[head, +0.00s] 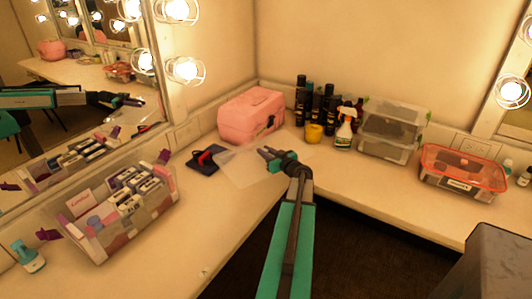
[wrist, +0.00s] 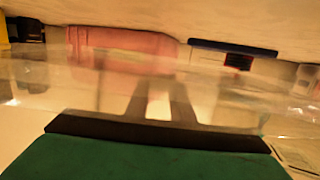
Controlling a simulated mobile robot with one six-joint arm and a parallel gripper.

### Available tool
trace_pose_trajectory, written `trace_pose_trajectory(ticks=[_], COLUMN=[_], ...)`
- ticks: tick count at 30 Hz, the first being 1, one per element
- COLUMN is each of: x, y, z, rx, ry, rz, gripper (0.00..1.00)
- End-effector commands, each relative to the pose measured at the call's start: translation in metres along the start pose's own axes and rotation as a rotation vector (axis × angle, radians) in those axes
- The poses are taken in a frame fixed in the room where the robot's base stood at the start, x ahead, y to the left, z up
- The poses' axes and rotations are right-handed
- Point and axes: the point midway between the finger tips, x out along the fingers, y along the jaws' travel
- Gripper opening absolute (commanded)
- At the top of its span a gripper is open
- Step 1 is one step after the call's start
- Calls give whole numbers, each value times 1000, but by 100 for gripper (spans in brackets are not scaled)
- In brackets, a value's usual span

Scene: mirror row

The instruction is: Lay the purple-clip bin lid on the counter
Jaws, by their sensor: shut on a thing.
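The purple-clip bin (head: 140,226) stands on the counter at the left in the head view, open on top and full of small boxes. Purple clips stick out at its ends. Its clear, flat lid (head: 238,168) is away from the bin, to its right, over the counter (head: 226,229) near the inner corner. My gripper (head: 267,153) is shut on the lid's right edge. In the wrist view the see-through lid (wrist: 50,85) spans the picture in front of my gripper (wrist: 155,95). I cannot tell whether the lid touches the counter.
A dark blue item with a red part (head: 204,159) lies beside the lid. A pink case (head: 250,115) stands behind it. Dark bottles, a yellow cup (head: 314,132), a spray bottle (head: 345,130), clear bins and a red-lidded bin (head: 460,175) stand to the right. Counter in front is bare.

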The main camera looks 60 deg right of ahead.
Motion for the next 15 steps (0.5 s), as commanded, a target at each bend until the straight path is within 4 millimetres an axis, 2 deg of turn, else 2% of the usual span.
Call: trace_pose_trajectory(ticks=[2, 3, 6, 15], x=[0, 0, 0, 0], y=[0, 0, 0, 0], z=[1, 1, 1, 1], rx=[0, 0, 0, 0], ry=[1, 0, 0, 0], rz=[0, 0, 0, 0], gripper=[0, 23, 39, 40])
